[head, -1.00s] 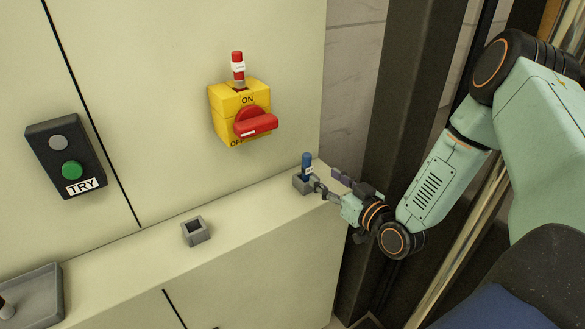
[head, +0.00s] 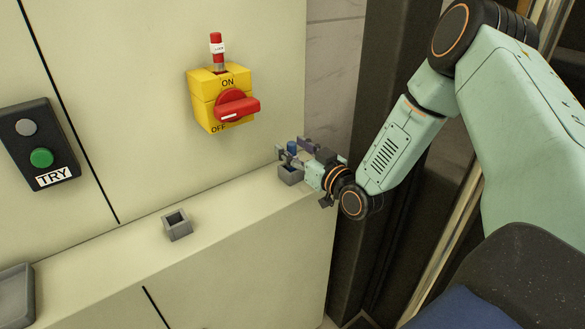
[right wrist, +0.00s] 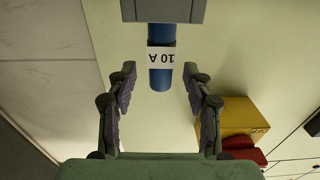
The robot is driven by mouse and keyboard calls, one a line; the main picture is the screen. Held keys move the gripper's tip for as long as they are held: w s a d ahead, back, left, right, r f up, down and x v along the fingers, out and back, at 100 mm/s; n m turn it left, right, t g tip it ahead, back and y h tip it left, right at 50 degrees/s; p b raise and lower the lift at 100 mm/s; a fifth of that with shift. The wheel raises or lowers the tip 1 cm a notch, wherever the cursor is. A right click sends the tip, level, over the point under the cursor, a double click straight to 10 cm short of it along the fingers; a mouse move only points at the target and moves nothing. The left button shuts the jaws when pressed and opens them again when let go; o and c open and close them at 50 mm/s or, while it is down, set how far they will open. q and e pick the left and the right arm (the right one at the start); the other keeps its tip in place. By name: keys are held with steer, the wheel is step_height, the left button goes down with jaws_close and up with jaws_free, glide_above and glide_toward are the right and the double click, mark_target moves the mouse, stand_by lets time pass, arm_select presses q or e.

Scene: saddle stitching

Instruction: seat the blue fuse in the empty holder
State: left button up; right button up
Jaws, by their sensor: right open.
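The blue fuse (head: 292,147) is at the grey holder (head: 291,178) near the right end of the ledge, partly hidden by my gripper. In the right wrist view the fuse (right wrist: 160,75) carries a "10 A" label and its other end meets the grey holder (right wrist: 165,10). My right gripper (right wrist: 159,85) is open, with its fingers on both sides of the fuse's free end and a gap on each side. It also shows in the head view (head: 297,150). The empty grey holder (head: 177,226) stands further left on the ledge, its square opening upward. My left gripper is not in view.
A yellow switch box (head: 205,105) with a red handle is on the wall above the ledge, a red cylinder (head: 216,46) on top. A black TRY button box (head: 40,145) is at left. A grey tray (head: 15,297) sits lower left. The ledge between the holders is clear.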

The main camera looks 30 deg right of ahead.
steer(key=shift+w+d+f, duration=0.1)
steer(key=shift+w+f, duration=0.1)
steer(key=shift+w, duration=0.3)
steer(key=shift+w+a, duration=0.15)
steer(key=shift+a, duration=0.1)
steer(key=shift+s+d+r, duration=0.1)
steer(key=shift+s+r, duration=0.1)
steer(key=shift+s, duration=0.05)
steer(key=c, duration=0.4)
steer(key=shift+w+f, duration=0.15)
steer(key=shift+w, duration=0.05)
steer(key=c, duration=0.4)
jaws_close()
steer(key=shift+s, duration=0.15)
